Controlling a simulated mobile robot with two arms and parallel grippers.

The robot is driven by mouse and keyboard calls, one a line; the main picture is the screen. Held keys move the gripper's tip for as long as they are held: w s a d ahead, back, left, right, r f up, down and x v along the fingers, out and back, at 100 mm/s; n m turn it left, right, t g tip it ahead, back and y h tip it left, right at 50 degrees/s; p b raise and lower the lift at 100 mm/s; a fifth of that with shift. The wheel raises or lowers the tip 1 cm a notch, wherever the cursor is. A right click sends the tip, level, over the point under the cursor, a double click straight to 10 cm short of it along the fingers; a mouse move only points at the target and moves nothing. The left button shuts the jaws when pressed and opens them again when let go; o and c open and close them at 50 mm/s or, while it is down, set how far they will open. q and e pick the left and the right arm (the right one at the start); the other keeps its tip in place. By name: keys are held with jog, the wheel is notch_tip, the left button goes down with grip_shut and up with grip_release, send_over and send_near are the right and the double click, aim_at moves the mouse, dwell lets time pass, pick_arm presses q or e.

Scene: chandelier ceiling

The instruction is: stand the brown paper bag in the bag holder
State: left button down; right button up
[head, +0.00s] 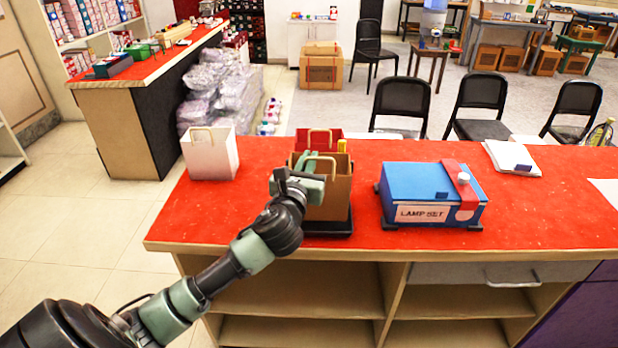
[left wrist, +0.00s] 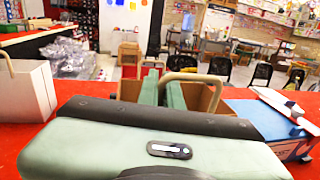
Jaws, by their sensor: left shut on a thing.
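The brown paper bag (head: 338,192) is upright on the near side of the red counter, with its tan handle raised. It also shows in the left wrist view (left wrist: 208,98), partly hidden behind my gripper. My left gripper (head: 308,162) is shut on the bag near its top rim and handle, with the green fingers reaching over the opening. A black base (head: 330,232), which looks like the bag holder, shows at the bag's foot. My arm and the bag hide much of it, and I cannot tell whether the bag's bottom rests in it. My right gripper is not in view.
A red bag (head: 320,136) stands just behind the brown one. A white bag (head: 211,155) stands to the left. A blue lamp set box (head: 420,193) sits close on the right. The red counter top (head: 255,190) is clear between the white bag and my gripper.

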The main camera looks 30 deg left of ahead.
pick_arm(q)
notch_tip(320, 180, down, 4)
jog(key=shift+f+b, duration=0.2)
jog(key=shift+b, duration=0.2)
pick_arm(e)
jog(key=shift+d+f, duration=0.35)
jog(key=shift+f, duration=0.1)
pick_arm(q)
jog(key=shift+f, duration=0.1)
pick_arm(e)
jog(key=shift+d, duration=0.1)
pick_arm(q)
jog(key=c, duration=1.6)
grip_release()
jog(key=b+v, duration=0.1)
jog(key=v, duration=1.1)
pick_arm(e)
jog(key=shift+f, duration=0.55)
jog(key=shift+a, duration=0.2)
